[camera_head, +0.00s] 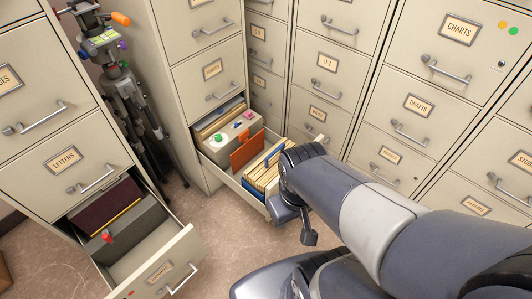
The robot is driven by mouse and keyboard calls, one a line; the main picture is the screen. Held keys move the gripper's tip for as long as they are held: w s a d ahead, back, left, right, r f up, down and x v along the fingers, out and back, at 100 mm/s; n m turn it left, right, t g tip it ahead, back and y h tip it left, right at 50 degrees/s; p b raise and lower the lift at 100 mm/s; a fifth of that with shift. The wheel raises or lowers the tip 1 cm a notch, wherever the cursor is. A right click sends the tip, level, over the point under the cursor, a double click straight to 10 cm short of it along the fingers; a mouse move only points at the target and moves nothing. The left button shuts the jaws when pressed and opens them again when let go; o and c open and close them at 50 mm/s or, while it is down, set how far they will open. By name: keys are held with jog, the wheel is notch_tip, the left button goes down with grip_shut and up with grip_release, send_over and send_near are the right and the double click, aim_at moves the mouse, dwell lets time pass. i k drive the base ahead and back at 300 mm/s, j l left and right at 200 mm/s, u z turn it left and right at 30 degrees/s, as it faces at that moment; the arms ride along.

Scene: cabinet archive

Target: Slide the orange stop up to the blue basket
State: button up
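An orange stop (247,151) stands as an upright plate across the open middle drawer (246,181). It is in front of a beige box with coloured pieces on top. A gap lies between it and a row of tan folders (263,174) nearer the drawer front. Blue parts that look like the blue basket (256,188) show around these folders, with a blue edge above them. My gripper (300,226) points down at the right front of this drawer. My wrist hides part of the drawer front, and I cannot tell whether the gripper is open or touching anything.
An open lower drawer (160,258) at left holds dark folders and a small red piece. A tripod (130,90) with an orange-ended handle stands between the cabinets. Closed cabinets (410,105) with protruding handles line the back and right. Bare floor (222,222) lies between the open drawers.

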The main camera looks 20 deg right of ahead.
aim_at(252, 147)
jog(key=i+l+u, duration=0.15)
jog(key=i, duration=0.25)
jog(key=i+l+u, duration=0.1)
jog(key=i+l, duration=0.35)
